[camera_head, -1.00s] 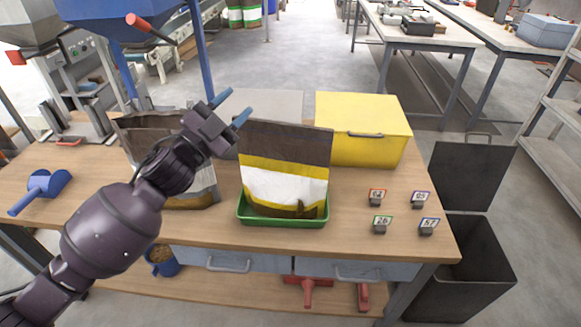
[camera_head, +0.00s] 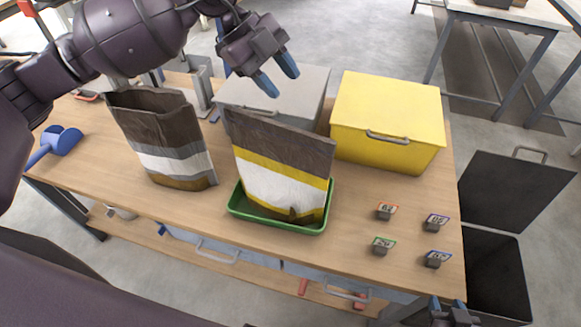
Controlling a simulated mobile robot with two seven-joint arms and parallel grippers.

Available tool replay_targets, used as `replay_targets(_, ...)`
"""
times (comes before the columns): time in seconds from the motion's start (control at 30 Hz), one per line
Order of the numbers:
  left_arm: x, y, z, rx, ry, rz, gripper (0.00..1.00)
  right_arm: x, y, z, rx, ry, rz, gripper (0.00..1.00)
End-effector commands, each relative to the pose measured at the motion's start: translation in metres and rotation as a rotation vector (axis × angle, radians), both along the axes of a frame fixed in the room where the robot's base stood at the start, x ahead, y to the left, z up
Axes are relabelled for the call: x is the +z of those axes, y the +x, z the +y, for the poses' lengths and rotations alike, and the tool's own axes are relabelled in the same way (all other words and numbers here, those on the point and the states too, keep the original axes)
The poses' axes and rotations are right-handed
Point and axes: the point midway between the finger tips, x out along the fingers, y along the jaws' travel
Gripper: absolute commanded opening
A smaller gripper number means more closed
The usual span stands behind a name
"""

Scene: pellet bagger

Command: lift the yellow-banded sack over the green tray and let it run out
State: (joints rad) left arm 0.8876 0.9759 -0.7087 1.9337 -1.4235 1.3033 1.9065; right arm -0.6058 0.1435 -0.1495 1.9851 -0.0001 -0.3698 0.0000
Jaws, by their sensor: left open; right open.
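The yellow-banded sack (camera_head: 283,181) has a brown top, a yellow band and a white lower part. It stands upright in the green tray (camera_head: 275,224) on the wooden bench, with a small dark mark low on its front. My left gripper (camera_head: 278,76) is open and empty, above and behind the sack's top edge in the picture, apart from it. My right gripper (camera_head: 450,305) is open at the bottom right edge, mostly cut off, well away from the sack.
A grey-banded sack (camera_head: 167,143) stands left of the tray. A grey box (camera_head: 300,88) and a yellow box (camera_head: 388,118) stand behind. A blue scoop (camera_head: 60,142) lies at the left. Several small tagged blocks (camera_head: 384,212) sit on the right. A dark open bin (camera_head: 492,270) stands beyond the bench's right end.

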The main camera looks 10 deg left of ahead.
Motion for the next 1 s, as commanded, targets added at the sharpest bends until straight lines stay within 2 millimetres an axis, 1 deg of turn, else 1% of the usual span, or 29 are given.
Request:
replay_targets(0.03,-0.006,0.000,0.009,0.058,0.068,0.047,0.41,0.000,0.000,0.000,0.000,0.000,0.001,0.43)
replay_targets(0.13,-0.015,-0.002,0.024,0.179,0.179,0.130,0.41,0.000,0.000,0.000,0.000,0.000,-0.001,0.43)
replay_targets(0.2,-0.018,-0.005,0.031,0.250,0.233,0.181,0.41,0.001,0.001,0.000,0.001,0.001,-0.003,0.43)
replay_targets(0.33,-0.020,-0.008,0.037,0.339,0.274,0.249,0.41,0.002,0.002,0.001,0.001,0.002,-0.006,0.43)
replay_targets(0.47,-0.024,-0.009,0.035,0.375,0.276,0.272,0.41,0.003,0.002,0.002,0.000,0.003,-0.008,0.43)
replay_targets(0.8,-0.064,-0.012,0.018,0.377,0.272,0.274,0.41,0.008,0.005,0.002,0.002,0.004,-0.017,0.43)
replay_targets(1.0,-0.074,-0.014,0.014,0.376,0.273,0.272,0.41,0.010,0.006,0.002,0.002,0.003,-0.019,0.43)
